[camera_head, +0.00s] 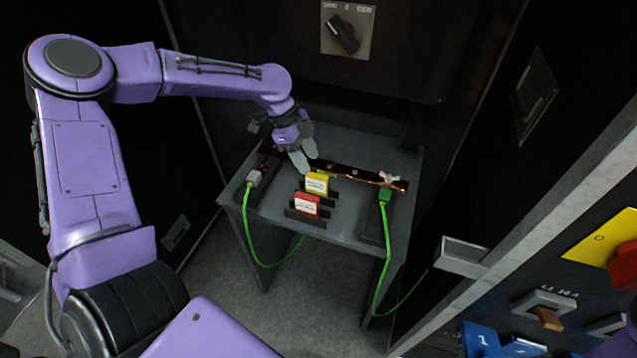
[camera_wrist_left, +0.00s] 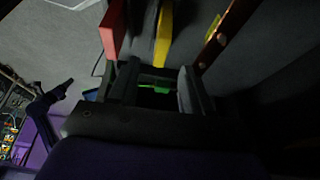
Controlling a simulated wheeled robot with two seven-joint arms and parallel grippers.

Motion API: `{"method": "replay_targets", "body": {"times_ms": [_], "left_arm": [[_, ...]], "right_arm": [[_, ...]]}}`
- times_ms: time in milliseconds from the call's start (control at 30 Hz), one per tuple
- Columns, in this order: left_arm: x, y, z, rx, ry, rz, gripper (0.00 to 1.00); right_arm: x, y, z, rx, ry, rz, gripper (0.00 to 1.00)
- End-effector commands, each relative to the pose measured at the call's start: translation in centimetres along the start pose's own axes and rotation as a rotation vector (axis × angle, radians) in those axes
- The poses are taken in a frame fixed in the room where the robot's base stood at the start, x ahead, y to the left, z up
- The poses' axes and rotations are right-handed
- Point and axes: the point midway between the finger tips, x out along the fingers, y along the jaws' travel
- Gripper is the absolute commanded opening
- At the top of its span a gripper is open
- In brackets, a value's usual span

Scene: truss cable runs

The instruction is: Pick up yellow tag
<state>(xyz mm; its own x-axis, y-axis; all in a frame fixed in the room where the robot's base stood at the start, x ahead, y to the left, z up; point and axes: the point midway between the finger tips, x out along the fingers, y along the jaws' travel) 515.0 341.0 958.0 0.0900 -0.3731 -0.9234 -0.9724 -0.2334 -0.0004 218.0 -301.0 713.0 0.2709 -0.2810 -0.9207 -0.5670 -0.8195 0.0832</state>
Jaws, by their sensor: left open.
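The yellow tag (camera_head: 317,182) stands upright in a dark holder on the small grey table, just behind the red tag (camera_head: 306,205). In the left wrist view the yellow tag (camera_wrist_left: 164,36) shows as a narrow strip beyond the fingers, roughly in line with the space between them. My left gripper (camera_head: 305,164) reaches in from the left and is above and just behind the yellow tag. It is open and empty, also in the left wrist view (camera_wrist_left: 158,82). The red tag also shows there (camera_wrist_left: 112,30), left of the yellow one. My right gripper is not seen.
The table (camera_head: 350,148) carries a copper bar (camera_head: 352,174) along its back. A grey plug (camera_head: 253,177) with a green cable is at left, a green plug (camera_head: 384,194) at right. A cabinet with a rotary switch (camera_head: 343,34) rises behind. A panel (camera_head: 500,320) stands lower right.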

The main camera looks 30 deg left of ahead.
Motion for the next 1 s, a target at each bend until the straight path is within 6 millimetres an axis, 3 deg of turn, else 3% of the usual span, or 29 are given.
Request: {"method": "replay_targets", "body": {"times_ms": [433, 733, 767, 900, 1000], "left_arm": [[6.8, 0.0, 0.5, 0.001, -0.002, 0.004, 0.49], [7.8, 0.0, 0.6, 0.001, -0.001, -0.002, 0.49], [7.8, 0.0, 0.6, 0.001, -0.001, -0.002, 0.42], [7.8, 0.0, 0.6, 0.000, -0.001, -0.001, 0.00], [7.7, 0.0, 0.6, 0.000, 0.000, -0.002, 0.00]], "right_arm": [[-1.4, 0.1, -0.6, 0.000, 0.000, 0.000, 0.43], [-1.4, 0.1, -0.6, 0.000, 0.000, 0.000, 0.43], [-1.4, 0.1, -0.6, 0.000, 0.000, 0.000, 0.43], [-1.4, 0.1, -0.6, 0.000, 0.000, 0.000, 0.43], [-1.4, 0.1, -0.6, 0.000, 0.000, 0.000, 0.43]]}}
